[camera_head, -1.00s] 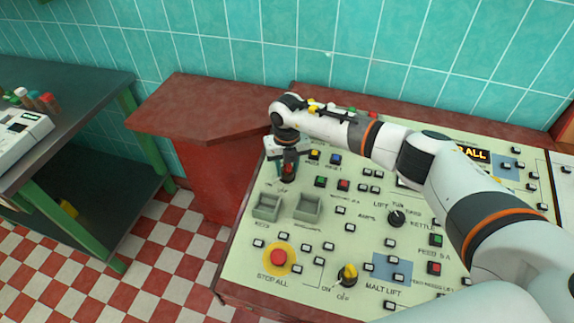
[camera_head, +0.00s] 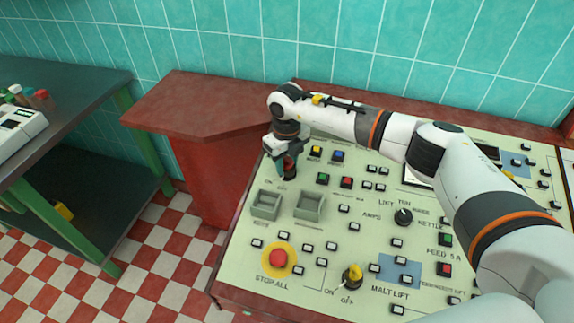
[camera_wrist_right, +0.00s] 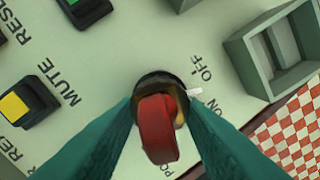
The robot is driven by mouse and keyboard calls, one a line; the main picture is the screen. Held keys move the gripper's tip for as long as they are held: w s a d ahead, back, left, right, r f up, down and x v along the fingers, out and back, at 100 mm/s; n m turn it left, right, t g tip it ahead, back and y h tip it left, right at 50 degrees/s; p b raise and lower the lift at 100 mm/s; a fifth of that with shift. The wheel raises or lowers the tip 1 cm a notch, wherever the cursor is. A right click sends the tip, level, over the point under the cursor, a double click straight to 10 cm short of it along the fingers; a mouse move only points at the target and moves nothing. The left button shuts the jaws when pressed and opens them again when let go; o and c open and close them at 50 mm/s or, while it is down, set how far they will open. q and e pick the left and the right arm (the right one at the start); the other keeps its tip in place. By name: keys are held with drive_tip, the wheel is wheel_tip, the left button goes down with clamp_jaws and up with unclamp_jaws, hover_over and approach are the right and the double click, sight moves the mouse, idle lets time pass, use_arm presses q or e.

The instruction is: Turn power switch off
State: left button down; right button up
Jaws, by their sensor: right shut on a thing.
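The power switch is a red-handled rotary knob (camera_wrist_right: 158,128) on a dark round base, at the upper left of the pale green panel (camera_head: 335,245). In the right wrist view its white pointer (camera_wrist_right: 194,92) lies close to the OFF lettering. The word beneath the knob is partly covered. My right gripper (camera_wrist_right: 158,125) points down at the panel and is shut on the red handle, one teal finger on each side. In the head view the gripper (camera_head: 287,165) hides most of the knob. My left gripper is not in view.
Grey recessed boxes (camera_head: 309,207) sit just in front of the switch. Yellow, blue, green and red buttons (camera_head: 347,182) are to its right. A red stop button (camera_head: 278,258) and a yellow knob (camera_head: 354,275) are nearer.

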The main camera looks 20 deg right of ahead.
drive_tip(key=shift+n+b, duration=1.4)
drive_tip(key=shift+n, duration=0.2)
drive_tip(key=shift+a+n, duration=0.1)
drive_tip(key=shift+n, duration=0.2)
drive_tip(key=o, duration=1)
wheel_tip(320, 180, up, 12)
drive_tip(key=b, duration=0.3)
